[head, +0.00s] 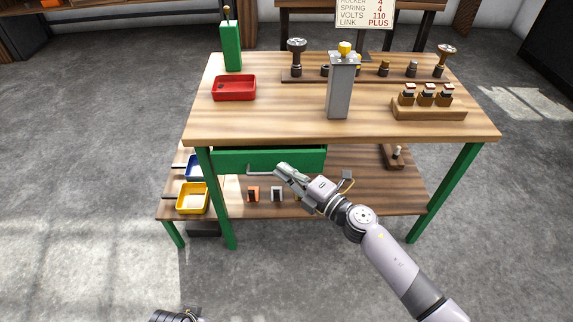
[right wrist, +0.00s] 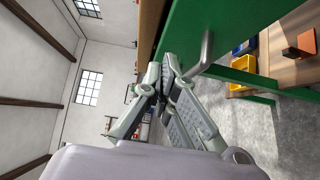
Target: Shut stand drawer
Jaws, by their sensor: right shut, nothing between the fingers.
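The stand drawer (head: 240,161) is green and sits under the front edge of the wooden tabletop, left of centre. A darker strip shows behind its top edge, so it looks a little out; how far is hard to tell. Its pale bar handle (head: 258,173) is partly covered by my right gripper (head: 281,171). That gripper is shut and empty, at the right end of the handle. In the right wrist view, the green drawer front (right wrist: 190,25) and the handle (right wrist: 206,52) are close beside the fingertips (right wrist: 167,78); contact is unclear. Only a bit of my left arm shows at the bottom.
The tabletop (head: 290,125) holds a red tray (head: 235,88), a grey post (head: 340,95) and a wooden block with several capped parts (head: 428,112). The lower shelf (head: 350,200) holds a yellow bin (head: 193,198) and small parts. Floor in front is clear.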

